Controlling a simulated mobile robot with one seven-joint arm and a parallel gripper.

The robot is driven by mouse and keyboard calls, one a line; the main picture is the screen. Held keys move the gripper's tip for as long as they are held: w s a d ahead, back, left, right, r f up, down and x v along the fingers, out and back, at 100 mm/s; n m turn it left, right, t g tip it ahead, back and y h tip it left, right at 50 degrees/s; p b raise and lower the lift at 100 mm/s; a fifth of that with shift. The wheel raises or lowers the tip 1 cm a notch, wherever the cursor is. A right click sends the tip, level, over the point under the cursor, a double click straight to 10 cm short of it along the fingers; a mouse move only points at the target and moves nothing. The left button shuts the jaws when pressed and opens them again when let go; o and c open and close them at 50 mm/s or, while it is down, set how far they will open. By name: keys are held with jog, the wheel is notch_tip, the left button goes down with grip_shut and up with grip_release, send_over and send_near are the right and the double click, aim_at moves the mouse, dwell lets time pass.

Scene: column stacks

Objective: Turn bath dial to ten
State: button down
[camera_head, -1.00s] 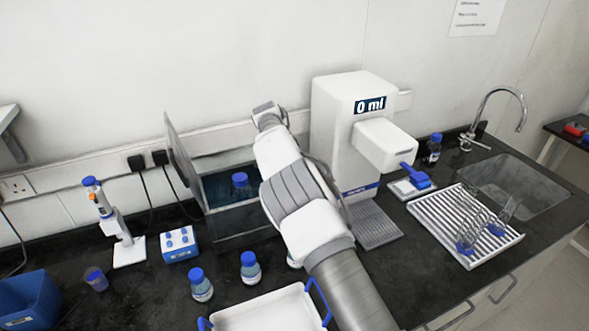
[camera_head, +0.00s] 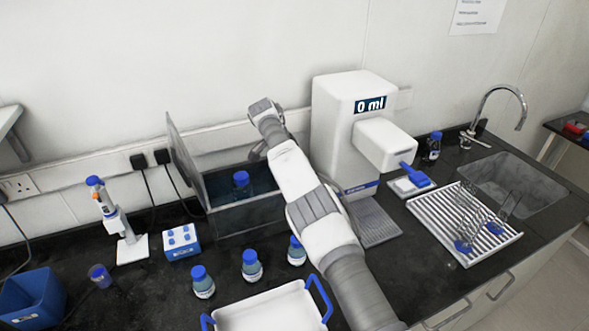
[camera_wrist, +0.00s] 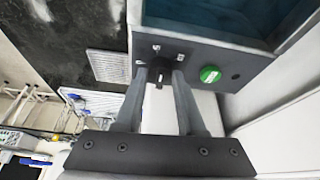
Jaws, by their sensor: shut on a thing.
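The water bath (camera_head: 247,219) is a dark open tank with its lid raised, and a blue-capped bottle (camera_head: 241,184) stands in it. In the wrist view, the bath's grey panel (camera_wrist: 215,58) carries a small black dial (camera_wrist: 159,77) and a round green button (camera_wrist: 209,74). My gripper (camera_wrist: 159,80) has its two fingers on either side of the dial and is shut on it. The marks around the dial are too small to read. In the head view my arm hides the dial and the gripper.
The white dispenser (camera_head: 340,125) reading "0 ml" stands right of my arm. Several blue-capped bottles and a white tray (camera_head: 268,312) with blue handles are in front. A draining rack (camera_head: 440,215) and sink (camera_head: 540,188) lie to the right.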

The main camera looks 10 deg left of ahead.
jog(key=shift+s, duration=0.1)
dwell(0.3)
jog(key=c, duration=0.5)
grip_release()
jog(key=shift+r, duration=0.1)
